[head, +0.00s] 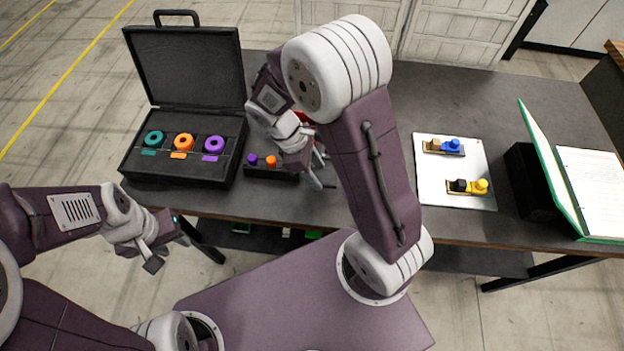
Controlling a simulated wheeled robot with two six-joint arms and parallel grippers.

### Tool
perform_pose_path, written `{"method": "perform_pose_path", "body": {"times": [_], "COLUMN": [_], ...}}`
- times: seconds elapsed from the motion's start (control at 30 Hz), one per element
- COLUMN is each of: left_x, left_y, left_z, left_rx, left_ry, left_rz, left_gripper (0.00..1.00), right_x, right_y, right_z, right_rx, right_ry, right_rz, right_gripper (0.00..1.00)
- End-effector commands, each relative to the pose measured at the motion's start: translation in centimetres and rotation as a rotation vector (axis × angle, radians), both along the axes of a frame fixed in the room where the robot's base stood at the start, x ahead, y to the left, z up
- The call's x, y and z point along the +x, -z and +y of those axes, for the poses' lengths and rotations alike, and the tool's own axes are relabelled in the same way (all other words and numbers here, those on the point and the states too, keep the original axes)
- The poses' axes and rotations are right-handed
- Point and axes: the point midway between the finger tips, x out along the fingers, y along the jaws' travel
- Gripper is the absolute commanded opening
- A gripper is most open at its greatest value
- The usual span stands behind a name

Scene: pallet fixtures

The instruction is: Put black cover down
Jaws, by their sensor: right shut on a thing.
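My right gripper (321,174) is over the table at the right end of a small black tray (262,174). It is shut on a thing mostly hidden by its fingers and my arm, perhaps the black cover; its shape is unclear. A purple peg and an orange peg (271,160) stand in the tray. My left gripper (167,251) is open and empty, in front of the table's near edge. A small black piece (459,185) sits beside a yellow one on a fixture on the white board (431,190).
An open black case (132,171) with teal, orange and purple rings stands at the left. Another fixture with a tan and a blue piece (452,145) is on the board. A black box (528,182) and green binder (546,160) are at the right. A partly hidden red thing is behind my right arm.

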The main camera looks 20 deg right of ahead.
Motion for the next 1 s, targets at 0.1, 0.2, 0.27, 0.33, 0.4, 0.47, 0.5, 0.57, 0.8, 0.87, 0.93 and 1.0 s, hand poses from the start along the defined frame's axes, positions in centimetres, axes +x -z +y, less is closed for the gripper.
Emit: {"method": "perform_pose_path", "body": {"times": [0.1, 0.2, 0.27, 0.33, 0.4, 0.47, 0.5, 0.57, 0.8, 0.87, 0.93, 1.0], "left_x": [0.0, 0.0, 0.0, 0.0, 0.0, 0.0, 0.0, 0.0, 0.0, 0.0, 0.0, 0.0], "left_y": [-0.1, -0.1, -0.1, 0.0, 0.0, 0.0, 0.0, 0.0, 0.2, 0.3, 0.2, 0.2], "left_z": [0.0, 0.0, 0.0, 0.0, 0.0, 0.0, 0.0, 0.0, 0.0, 0.0, 0.0, 0.0], "left_rx": [0.0, 0.0, 0.0, 0.0, 0.0, 0.0, 0.0, 0.0, 0.0, 0.0, 0.0, 0.0], "left_ry": [0.0, 0.0, 0.0, 0.0, 0.0, 0.0, 0.0, 0.0, 0.0, 0.0, 0.0, 0.0], "left_rz": [0.0, 0.0, 0.0, 0.0, 0.0, 0.0, 0.0, 0.0, 0.0, 0.0, 0.0, 0.0], "left_gripper": [0.36, 0.36, 0.36, 0.36, 0.36, 0.36, 0.36, 0.36, 0.36, 0.36, 0.36, 0.36], "right_x": [0.7, 0.9, 0.8, 0.7, 0.7, 0.7, 0.7, 0.8, 0.8, 0.8, 0.8, 0.8], "right_y": [0.7, 0.8, 1.4, 2.7, 3.9, 4.5, 4.7, 4.8, 5.0, 5.2, 5.1, 5.1], "right_z": [0.8, 0.9, 0.9, 0.9, 0.9, 0.9, 0.9, 0.9, 0.9, 0.9, 0.9, 0.9], "right_rx": [0.0, 0.0, -0.001, -0.001, -0.001, 0.0, 0.0, 0.0, 0.0, 0.001, 0.001, 0.001], "right_ry": [0.001, 0.002, 0.001, 0.002, 0.002, 0.001, 0.002, 0.001, 0.001, 0.001, 0.001, 0.001], "right_rz": [0.0, 0.0, 0.003, 0.006, 0.005, 0.003, 0.002, 0.0, 0.0, 0.0, 0.0, 0.0], "right_gripper": [0.0, 0.0, 0.0, 0.0, 0.0, 0.0, 0.0, 0.0, 0.0, 0.0, 0.64, 0.7]}}
